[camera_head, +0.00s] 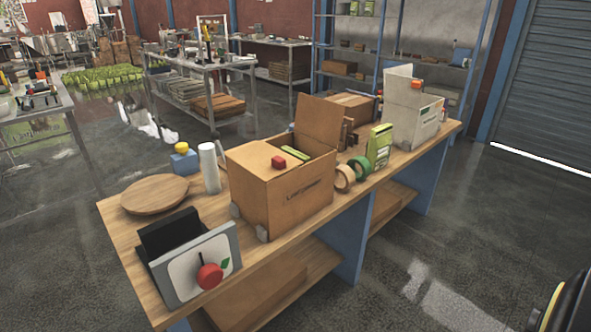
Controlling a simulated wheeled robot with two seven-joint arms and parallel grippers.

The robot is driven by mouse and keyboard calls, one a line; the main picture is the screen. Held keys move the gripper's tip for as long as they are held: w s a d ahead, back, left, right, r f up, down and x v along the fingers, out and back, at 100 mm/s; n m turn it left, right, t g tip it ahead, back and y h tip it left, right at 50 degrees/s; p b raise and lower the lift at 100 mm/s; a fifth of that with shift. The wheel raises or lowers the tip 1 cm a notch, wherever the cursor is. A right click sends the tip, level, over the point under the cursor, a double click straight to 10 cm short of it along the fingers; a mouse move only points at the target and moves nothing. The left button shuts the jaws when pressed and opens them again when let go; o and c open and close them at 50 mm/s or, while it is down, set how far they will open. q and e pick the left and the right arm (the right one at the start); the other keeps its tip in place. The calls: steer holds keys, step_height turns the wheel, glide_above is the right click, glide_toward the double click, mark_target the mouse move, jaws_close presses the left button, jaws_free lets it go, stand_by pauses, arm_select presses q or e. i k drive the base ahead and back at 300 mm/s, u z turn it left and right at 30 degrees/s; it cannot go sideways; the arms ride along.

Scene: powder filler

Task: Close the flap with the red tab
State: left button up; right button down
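A brown cardboard box (250,190) stands on the wooden workbench, with printing on its front side. A small red tab (278,161) sits on its top, at the inner edge of a left flap (250,154) that looks nearly flat. A second flap (319,121) stands upright at the back right of the box. Between them the top is open and a green item (296,154) shows inside. A white box (410,123) farther right has a raised panel and an orange-red tab (416,85). Neither of my grippers is in view.
A round wooden board (155,194), a white cylinder (209,168) and a blue block (184,163) are left of the box. Tape rolls (344,178) and a green pack (379,146) stand right of it.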

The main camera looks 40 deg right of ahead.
mark_target(261, 160)
steer(key=u, duration=0.35)
steer(key=k, duration=0.25)
steer(key=z, duration=1.35)
steer(key=i, duration=0.75)
steer(key=u, duration=0.05)
